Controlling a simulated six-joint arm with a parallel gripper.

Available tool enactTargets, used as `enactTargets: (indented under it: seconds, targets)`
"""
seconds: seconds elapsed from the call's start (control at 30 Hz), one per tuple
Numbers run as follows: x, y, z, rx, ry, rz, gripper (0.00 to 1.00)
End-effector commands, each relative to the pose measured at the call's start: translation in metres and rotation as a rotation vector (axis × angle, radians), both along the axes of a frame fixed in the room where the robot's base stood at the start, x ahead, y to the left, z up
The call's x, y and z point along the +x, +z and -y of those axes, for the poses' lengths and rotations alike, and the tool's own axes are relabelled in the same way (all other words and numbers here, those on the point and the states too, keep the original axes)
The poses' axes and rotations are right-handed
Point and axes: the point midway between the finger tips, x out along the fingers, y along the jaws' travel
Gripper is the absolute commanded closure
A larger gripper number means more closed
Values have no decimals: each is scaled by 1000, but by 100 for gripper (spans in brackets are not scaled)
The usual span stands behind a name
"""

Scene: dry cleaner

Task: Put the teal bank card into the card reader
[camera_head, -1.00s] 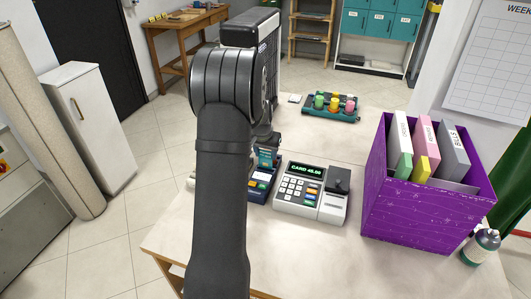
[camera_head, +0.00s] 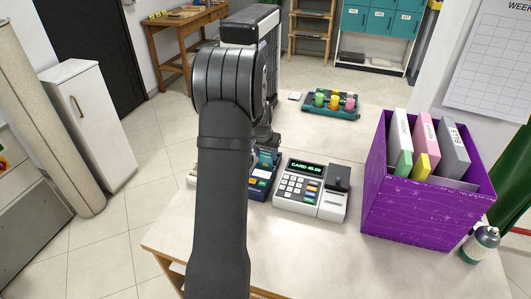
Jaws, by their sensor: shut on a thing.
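The card reader (camera_head: 261,187) is a small dark blue unit with coloured keys, left of the till on the counter. My arm hides its left part. My gripper (camera_head: 268,143) is above the back end of the reader, mostly hidden behind my own arm. It is shut on the teal bank card (camera_head: 268,158), a small teal patch just below the fingers. The card is at the reader's back end in this view. I cannot tell whether it is in the slot or only above or in front of it.
A white till (camera_head: 297,209) reading "CARD 48.50" stands close right of the reader. A purple box (camera_head: 415,213) of folders and a spray can (camera_head: 480,245) are further right. A teal tray (camera_head: 318,112) of coloured spools lies behind. The counter (camera_head: 320,250) in front is clear.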

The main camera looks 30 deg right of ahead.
Motion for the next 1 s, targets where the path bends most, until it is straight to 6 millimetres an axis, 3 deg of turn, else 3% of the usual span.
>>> enactTargets:
  seconds: [1.0]
  targets:
    - [0, -14, 0, 0, 0, 0, 73]
